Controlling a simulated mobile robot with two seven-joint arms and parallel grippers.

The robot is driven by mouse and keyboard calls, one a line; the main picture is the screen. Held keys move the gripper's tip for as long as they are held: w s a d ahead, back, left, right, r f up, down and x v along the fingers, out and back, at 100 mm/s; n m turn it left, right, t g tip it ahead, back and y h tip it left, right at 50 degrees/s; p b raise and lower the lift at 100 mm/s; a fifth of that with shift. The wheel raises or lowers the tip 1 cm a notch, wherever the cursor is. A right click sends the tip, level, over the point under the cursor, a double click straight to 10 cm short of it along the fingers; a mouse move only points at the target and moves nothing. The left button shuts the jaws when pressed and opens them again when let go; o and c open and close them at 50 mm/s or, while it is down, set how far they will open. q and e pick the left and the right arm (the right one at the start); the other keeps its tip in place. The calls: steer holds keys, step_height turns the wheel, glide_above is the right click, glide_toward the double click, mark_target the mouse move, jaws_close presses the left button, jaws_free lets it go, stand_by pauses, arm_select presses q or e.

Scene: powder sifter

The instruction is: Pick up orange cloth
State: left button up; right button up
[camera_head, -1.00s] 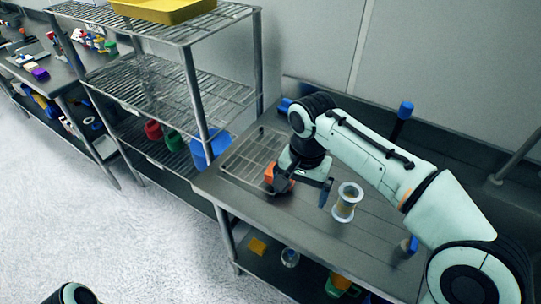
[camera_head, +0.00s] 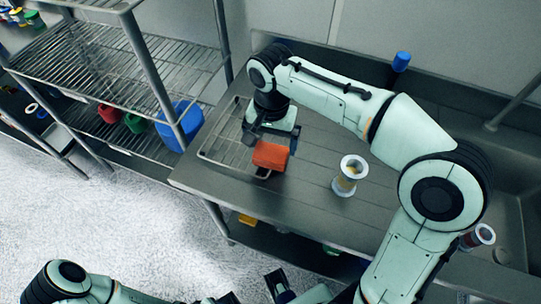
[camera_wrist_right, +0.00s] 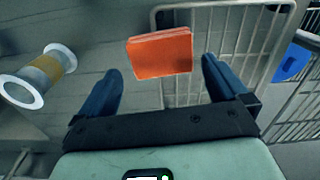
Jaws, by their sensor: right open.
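A wire rack (camera_head: 213,147) lies on the table (camera_head: 310,195). A clear spool-shaped sifter with yellowish contents (camera_head: 349,176) stands right of the cloth. A wire shelf (camera_head: 110,60) stands to the left, with a blue container (camera_head: 180,125). A red-filled vessel (camera_head: 478,237) is at right.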

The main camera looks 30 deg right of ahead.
mark_target(271, 152)
step_height(271, 152, down, 6)
steer(key=shift+r+b, duration=0.1)
steer(key=shift+b, duration=0.4)
steer(key=c, duration=0.7)
